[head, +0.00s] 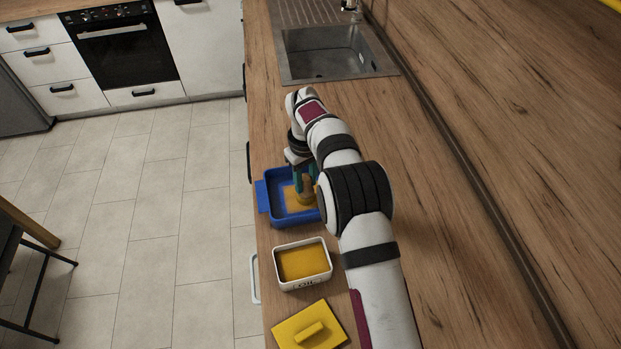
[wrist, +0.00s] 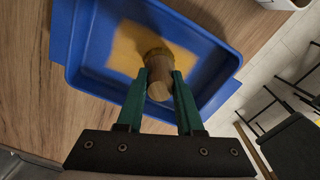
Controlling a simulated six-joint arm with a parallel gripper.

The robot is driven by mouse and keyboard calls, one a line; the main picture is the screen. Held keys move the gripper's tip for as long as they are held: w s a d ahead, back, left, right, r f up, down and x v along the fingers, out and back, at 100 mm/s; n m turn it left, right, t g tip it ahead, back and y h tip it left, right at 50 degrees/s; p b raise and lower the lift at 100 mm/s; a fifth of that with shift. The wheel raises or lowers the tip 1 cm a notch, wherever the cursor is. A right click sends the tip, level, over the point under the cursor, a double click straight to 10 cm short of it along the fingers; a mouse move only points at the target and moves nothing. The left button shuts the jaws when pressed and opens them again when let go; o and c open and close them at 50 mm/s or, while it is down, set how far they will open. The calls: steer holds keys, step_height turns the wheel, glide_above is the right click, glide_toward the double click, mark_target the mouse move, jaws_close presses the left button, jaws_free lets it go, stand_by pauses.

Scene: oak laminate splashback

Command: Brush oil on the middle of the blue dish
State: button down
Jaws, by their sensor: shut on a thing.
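The blue dish (head: 273,219) stands on the counter near its left edge; in the wrist view its wall (wrist: 82,40) surrounds a flat floor. A yellow oil patch (wrist: 127,48) covers the middle of the floor. My gripper (wrist: 160,82) is shut on the brush (wrist: 158,88), a round wooden handle with a yellowish head. The brush is over the dish at one edge of the patch; I cannot tell whether the bristles touch the floor. The white oil container (head: 310,285) stands open in front of the dish, with yellow oil (head: 302,262) inside.
A yellow lid with a handle (head: 308,330) lies on the counter nearest the camera. The steel sink (head: 320,58) is farther back. My arm passes just right of the dish and container. The counter's left edge drops to the tiled floor.

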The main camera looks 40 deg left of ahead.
steer(key=shift+s+a, duration=0.25)
steer(key=shift+s, duration=0.05)
steer(key=shift+s+a, duration=0.7)
steer(key=shift+s, duration=0.15)
steer(key=shift+s+a, duration=0.75)
steer(key=shift+w+d, duration=0.1)
steer(key=shift+w+d, duration=0.65)
steer(key=shift+w, duration=0.1)
steer(key=shift+w+d, duration=0.1)
